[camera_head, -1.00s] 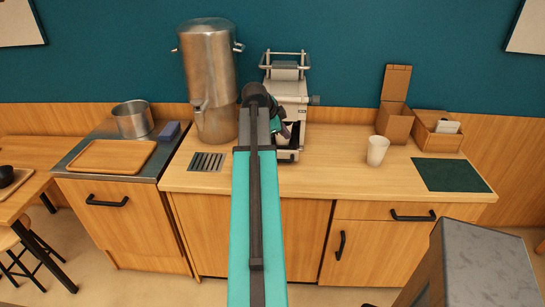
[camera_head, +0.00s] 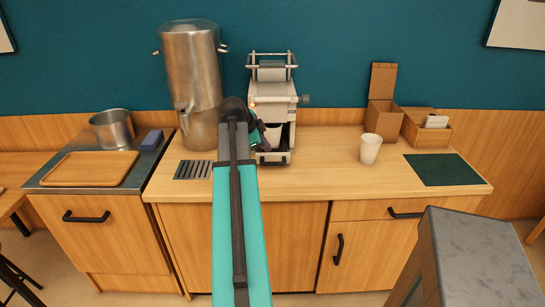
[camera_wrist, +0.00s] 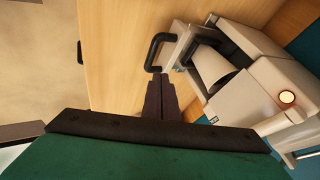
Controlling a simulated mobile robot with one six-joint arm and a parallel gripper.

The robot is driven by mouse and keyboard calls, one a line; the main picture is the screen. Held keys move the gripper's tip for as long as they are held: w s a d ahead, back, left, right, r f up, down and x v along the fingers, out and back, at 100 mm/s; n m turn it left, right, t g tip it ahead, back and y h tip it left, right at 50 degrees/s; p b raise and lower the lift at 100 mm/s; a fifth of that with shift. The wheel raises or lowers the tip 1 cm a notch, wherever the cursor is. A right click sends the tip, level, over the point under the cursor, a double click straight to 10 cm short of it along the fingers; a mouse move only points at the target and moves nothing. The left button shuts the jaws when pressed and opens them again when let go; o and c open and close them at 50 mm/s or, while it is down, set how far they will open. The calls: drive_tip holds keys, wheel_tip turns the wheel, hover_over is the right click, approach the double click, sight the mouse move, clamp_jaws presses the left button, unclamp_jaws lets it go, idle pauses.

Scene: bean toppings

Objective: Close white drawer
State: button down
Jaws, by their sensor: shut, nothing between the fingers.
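The white drawer (camera_wrist: 182,42) is part of a white machine (camera_head: 272,97) on the wooden counter. In the wrist view it appears pulled out from the machine body, with a black handle (camera_wrist: 153,54) on its front and a pale rounded thing (camera_wrist: 210,68) behind that front. In the head view the drawer's low front (camera_head: 272,157) shows at the machine's base. My gripper (camera_wrist: 158,80) has its dark fingers together and empty, close by the drawer front and handle; contact cannot be told. In the head view my arm partly hides the gripper beside the machine.
A large metal urn (camera_head: 191,80) stands left of the machine, near my arm. A white cup (camera_head: 370,148), a cardboard box (camera_head: 383,112) and a dark green mat (camera_head: 444,169) are to the right. The counter (camera_head: 325,165) is clear between machine and cup.

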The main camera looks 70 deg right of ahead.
sight(273, 141)
drive_tip(key=shift+f, duration=0.15)
drive_tip(key=shift+p+x, duration=1.05)
drive_tip(key=shift+x, duration=3.8)
drive_tip(key=shift+d, duration=0.2)
drive_tip(key=shift+w+d+b, duration=0.45)
drive_tip(key=shift+w+d, duration=0.1)
drive_tip(key=shift+d, duration=0.85)
drive_tip(key=shift+w+d+b, duration=0.5)
drive_tip(key=shift+w+d, duration=0.05)
drive_tip(key=shift+d, duration=0.85)
drive_tip(key=shift+w+d+b, duration=0.45)
drive_tip(key=shift+w+d, duration=0.1)
drive_tip(key=shift+d, duration=0.95)
drive_tip(key=shift+r, duration=0.25)
drive_tip(key=shift+w+a+r, duration=0.2)
drive_tip(key=shift+r, duration=0.2)
drive_tip(key=p+v, duration=0.1)
drive_tip(key=v, duration=0.3)
drive_tip(key=p+v, duration=0.1)
drive_tip(key=v, duration=0.4)
drive_tip(key=shift+s+a+f+p, duration=0.15)
drive_tip(key=shift+a+p, duration=0.2)
